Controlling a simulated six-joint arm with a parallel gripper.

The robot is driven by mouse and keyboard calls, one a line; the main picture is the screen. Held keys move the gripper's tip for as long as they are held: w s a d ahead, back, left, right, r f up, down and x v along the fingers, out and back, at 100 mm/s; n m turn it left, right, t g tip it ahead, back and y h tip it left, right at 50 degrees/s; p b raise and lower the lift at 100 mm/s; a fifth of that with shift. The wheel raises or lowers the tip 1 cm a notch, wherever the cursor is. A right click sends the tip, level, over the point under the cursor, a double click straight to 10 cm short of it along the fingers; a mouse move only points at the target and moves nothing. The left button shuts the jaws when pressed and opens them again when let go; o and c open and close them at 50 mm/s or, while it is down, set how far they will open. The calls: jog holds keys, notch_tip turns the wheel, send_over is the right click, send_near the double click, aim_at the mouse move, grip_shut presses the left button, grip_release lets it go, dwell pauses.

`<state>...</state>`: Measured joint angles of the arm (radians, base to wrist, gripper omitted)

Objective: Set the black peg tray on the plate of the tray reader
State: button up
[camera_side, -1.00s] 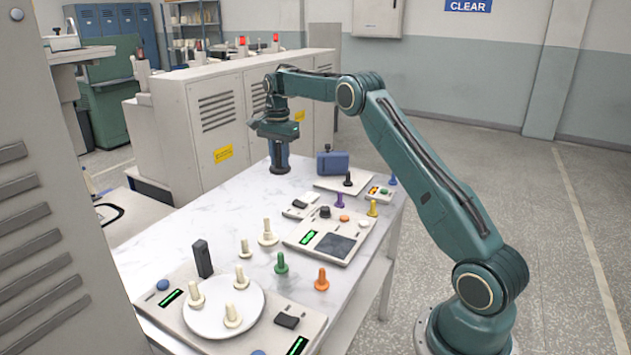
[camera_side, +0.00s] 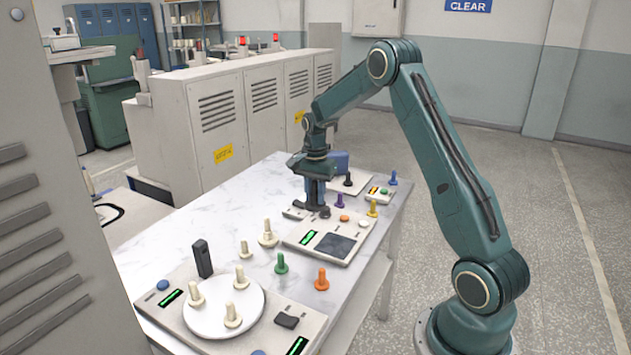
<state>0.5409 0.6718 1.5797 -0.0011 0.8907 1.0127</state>
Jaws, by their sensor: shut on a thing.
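My gripper (camera_side: 314,208) is shut at the far left corner of a pale reader unit, low over the table. A small dark thing seems to be between its fingers; its shape is lost against the dark fingers. The reader unit (camera_side: 300,241) has a green display and a dark square plate (camera_side: 334,245), which is bare. A black knob (camera_side: 325,212) shows close beside the fingertips; I cannot tell if they touch. I cannot pick out the black peg tray for certain. A black peg (camera_side: 348,180) stands on a pale board behind the gripper.
A front unit with a white round plate (camera_side: 215,322) holds cream bobbins. Other cream bobbins, a green peg (camera_side: 281,263) and an orange peg (camera_side: 322,279) stand nearby. A blue box (camera_side: 341,162) is partly behind my gripper. The marble table (camera_side: 200,228) is clear at left.

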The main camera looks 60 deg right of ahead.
jog(key=s+f, duration=0.1)
jog(key=s, duration=0.1)
jog(key=s+a+f, duration=0.1)
jog(key=s, duration=0.2)
jog(key=s+a+f, duration=0.1)
jog(key=s, duration=0.2)
jog(key=shift+a+f, duration=0.2)
jog(key=shift+a, duration=0.05)
jog(key=shift+f, duration=0.15)
jog(key=shift+f, duration=1.1)
jog(key=shift+f, duration=1.35)
dwell(0.6)
jog(key=o, duration=1.1)
jog(key=shift+r, duration=0.15)
